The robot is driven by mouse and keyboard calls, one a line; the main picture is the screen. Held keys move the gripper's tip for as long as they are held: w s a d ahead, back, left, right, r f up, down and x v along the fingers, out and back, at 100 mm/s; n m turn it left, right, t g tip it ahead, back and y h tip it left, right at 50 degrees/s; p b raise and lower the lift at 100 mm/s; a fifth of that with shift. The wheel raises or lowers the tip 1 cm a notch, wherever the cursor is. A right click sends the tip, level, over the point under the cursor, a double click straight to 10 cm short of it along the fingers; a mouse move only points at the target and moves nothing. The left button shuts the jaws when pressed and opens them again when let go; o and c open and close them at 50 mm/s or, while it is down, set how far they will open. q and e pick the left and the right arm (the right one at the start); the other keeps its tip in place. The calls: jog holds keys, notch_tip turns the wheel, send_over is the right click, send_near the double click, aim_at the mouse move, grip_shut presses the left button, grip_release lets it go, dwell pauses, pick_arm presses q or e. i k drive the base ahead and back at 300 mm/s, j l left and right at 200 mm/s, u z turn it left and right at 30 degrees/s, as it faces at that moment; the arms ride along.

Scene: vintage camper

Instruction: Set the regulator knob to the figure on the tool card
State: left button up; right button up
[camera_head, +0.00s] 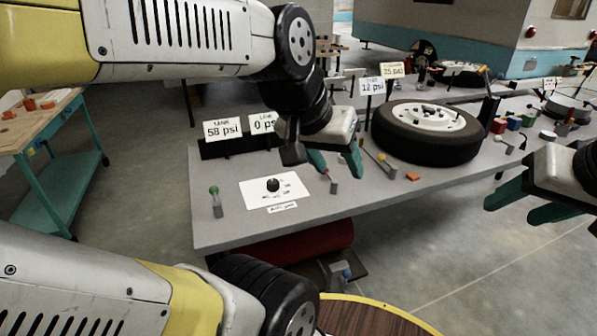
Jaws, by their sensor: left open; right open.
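The black regulator knob (273,185) sits on a white plate (256,196) with small marks, near the bench's left end. Its pointer and the marks are too small to read. My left gripper (336,165) is open and empty above the bench, to the right of the knob and apart from it. My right gripper (528,203) is open and empty at the right, in front of the bench. Signs read "58 psi" (222,129), "0 psi" (263,123), "12 psi" (373,87) and "35 psi" (392,70). I cannot tell which card is the tool card.
A wheel with a tire (400,150) lies on the grey bench (235,235). A green-topped lever (216,200) stands left of the plate. Small parts and an orange block (412,177) lie right of it. A teal cart (45,190) stands at the left.

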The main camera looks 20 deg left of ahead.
aim_at(272, 185)
jog(key=u, duration=0.8)
